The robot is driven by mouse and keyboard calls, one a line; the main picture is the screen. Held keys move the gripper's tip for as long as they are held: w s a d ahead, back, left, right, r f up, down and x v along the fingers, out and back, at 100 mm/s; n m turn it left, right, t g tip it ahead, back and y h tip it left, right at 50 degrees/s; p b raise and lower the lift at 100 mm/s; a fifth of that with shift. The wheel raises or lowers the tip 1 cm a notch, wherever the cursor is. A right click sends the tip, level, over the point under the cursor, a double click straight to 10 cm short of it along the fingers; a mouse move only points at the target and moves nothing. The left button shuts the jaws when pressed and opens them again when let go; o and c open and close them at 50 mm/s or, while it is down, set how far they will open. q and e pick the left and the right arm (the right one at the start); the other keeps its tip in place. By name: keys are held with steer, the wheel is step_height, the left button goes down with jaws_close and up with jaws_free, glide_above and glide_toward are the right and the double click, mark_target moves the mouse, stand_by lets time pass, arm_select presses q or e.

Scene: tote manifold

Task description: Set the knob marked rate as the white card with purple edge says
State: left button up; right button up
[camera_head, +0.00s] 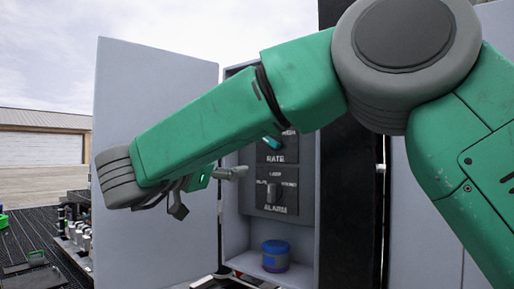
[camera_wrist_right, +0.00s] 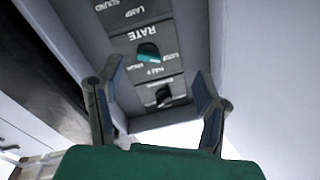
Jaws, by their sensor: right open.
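The rate knob is teal (camera_head: 270,142) and sits on a dark panel inside the open cabinet, above the word RATE; my arm partly covers its plate. In the right wrist view the rate knob (camera_wrist_right: 148,52) appears upside down, beyond my fingers. My right gripper (camera_head: 207,189) is in front of the cabinet, left of the panel, open and empty. In the wrist view its two fingers (camera_wrist_right: 155,80) are spread wide, apart from the knob. No white card with purple edge shows in either view. My left gripper is not in view.
A dark alarm knob (camera_head: 272,190) sits just below the rate knob. A blue and purple jar (camera_head: 275,256) stands on the cabinet floor. The grey cabinet door (camera_head: 150,85) hangs open at left. A dark slatted table (camera_head: 42,255) with small items is at far left.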

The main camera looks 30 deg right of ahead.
mark_target(269, 142)
step_height(269, 142, up, 5)
steer(key=s+m+g, duration=0.2)
steer(key=p+x, duration=0.1)
steer(key=x, duration=0.3)
steer(key=p+x, duration=0.1)
steer(key=x, duration=0.4)
steer(key=p+x, duration=0.2)
steer(key=x, duration=0.2)
steer(key=shift+w+d+f, duration=0.1)
steer(key=shift+d+f, duration=0.2)
steer(key=shift+f, duration=0.05)
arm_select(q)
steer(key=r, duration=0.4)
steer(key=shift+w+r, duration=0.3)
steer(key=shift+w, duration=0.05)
arm_select(e)
steer(key=shift+n, duration=0.3)
steer(key=shift+a, duration=0.15)
steer(key=c, duration=1.1)
